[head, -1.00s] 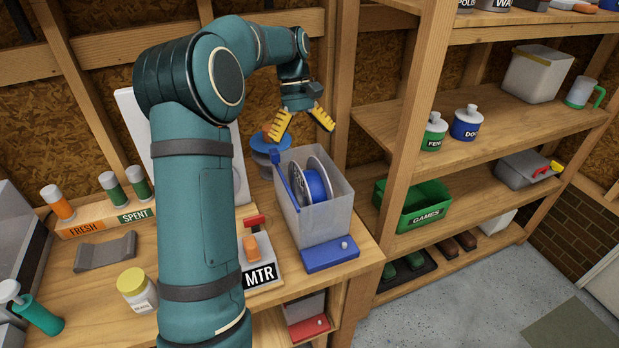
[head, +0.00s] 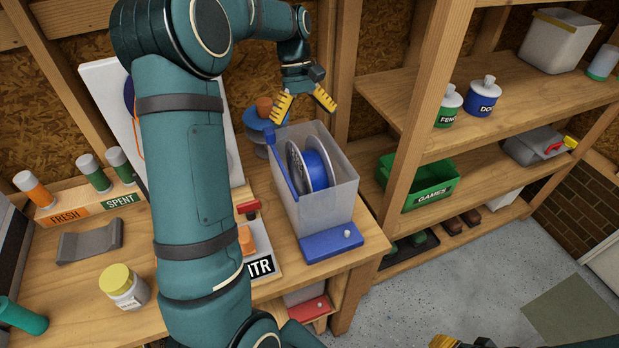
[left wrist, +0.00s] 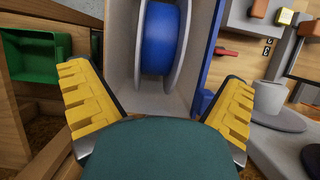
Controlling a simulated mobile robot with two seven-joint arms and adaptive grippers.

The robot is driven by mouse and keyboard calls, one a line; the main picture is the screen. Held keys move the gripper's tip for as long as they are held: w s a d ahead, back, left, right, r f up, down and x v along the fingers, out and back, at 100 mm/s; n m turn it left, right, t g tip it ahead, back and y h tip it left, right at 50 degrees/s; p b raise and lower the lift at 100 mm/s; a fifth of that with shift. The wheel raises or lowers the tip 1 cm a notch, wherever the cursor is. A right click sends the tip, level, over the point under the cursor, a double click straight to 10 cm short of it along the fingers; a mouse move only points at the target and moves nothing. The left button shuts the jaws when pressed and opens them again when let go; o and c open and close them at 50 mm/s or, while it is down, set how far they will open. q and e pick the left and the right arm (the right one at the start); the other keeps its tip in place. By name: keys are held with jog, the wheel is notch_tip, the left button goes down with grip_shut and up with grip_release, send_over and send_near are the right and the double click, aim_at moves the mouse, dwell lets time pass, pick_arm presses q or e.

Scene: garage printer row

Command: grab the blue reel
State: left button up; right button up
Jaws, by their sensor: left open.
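The blue reel (head: 318,172), blue filament between pale round flanges, stands upright inside a grey open-topped bin (head: 325,213). My left gripper (head: 303,104) is open and empty, above and behind the bin in the head view. In the left wrist view, the reel (left wrist: 160,38) shows ahead, between the lines of the two spread yellow fingers (left wrist: 156,76), not touched by them. The reel's lower part is hidden by the bin wall in the head view. A small yellow part of my right gripper (head: 444,341) shows at the bottom edge; its jaws cannot be made out.
A blue bar (head: 284,168) runs along the bin's left side. Another blue spool (head: 258,122) with an orange cup (head: 264,107) on it stands behind. A shelf post (head: 430,110) rises to the right, beside a green GAMES bin (head: 418,183). An MTR sign (head: 262,267) lies in front.

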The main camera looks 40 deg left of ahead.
aim_at(312, 161)
pick_arm(q)
jog(key=shift+d+b+x, duration=0.15)
jog(key=shift+b+x, duration=0.25)
jog(key=shift+x, duration=1.35)
jog(key=shift+d+b+x, duration=0.15)
jog(key=shift+b+x, duration=0.25)
jog(key=shift+x, duration=1.4)
jog(key=shift+s+r, duration=0.15)
jog(key=shift+s, duration=0.05)
jog(key=c, duration=1.4)
